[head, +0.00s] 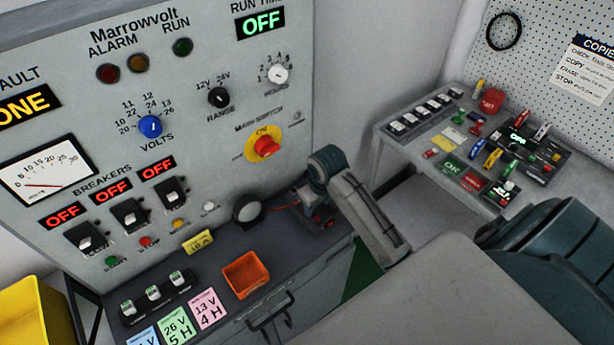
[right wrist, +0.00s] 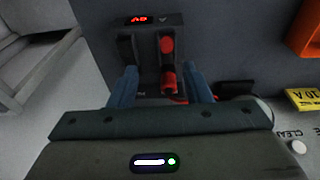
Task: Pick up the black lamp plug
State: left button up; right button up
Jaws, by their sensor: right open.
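In the right wrist view a dark block (right wrist: 150,72) with a lit red readout stands between and beyond my fingers. Its left upright part (right wrist: 126,50) is black and may be the black lamp plug; I cannot tell for sure. A red plug-like part (right wrist: 168,78) stands at its right side, with a red wire by it. My right gripper (right wrist: 161,86) is open, its two blue fingers apart on either side of the block's lower part, with nothing clearly held.
A round dark lamp (head: 247,208) sits left of the gripper on the ledge, under the Marrowvolt panel (head: 215,130). An orange tray (head: 246,275) and a yellow 10 A tag (head: 198,242) are farther left. A side bench (head: 400,147) with several small parts stands at right.

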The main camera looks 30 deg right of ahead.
jog(key=w+d+r, duration=0.3)
jog(key=w+r, duration=0.5)
jog(key=r, duration=0.2)
jog(key=shift+g, duration=0.3)
jog(key=f+b, duration=0.1)
jog(key=f, duration=0.1)
jog(key=w+f+b, duration=0.1)
jog(key=f, duration=0.2)
jog(key=shift+d+f, duration=0.15)
jog(key=shift+w+f+p, duration=0.1)
jog(key=shift+f+p, duration=0.15)
jog(key=shift+p, duration=0.1)
jog(key=f+p, duration=0.1)
jog(key=f, duration=0.1)
jog(key=w+f+p, duration=0.1)
jog(key=f, duration=0.1)
jog(key=shift+d+f, duration=0.1)
jog(key=shift+f, duration=0.25)
jog(key=c, duration=0.9)
